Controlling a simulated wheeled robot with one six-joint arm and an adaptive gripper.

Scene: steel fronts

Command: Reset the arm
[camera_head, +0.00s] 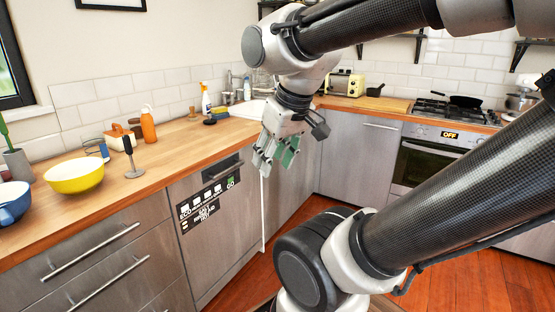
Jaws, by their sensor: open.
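My gripper (276,160) hangs in the middle of the view, fingers pointing down. It is open and nothing shows between its fingers. It is in front of the steel cabinet fronts, near the front edge of the wooden counter (172,165). My arm comes in from the right and crosses much of the right side of the view, hiding part of the floor and the cabinets behind it.
A dishwasher (215,230) and steel drawers (103,262) are at the left. A yellow bowl (75,176), an orange bottle (148,125) and a spray bottle (206,100) stand on the counter. An oven (424,165) is at the back right. Wooden floor (241,285) shows below.

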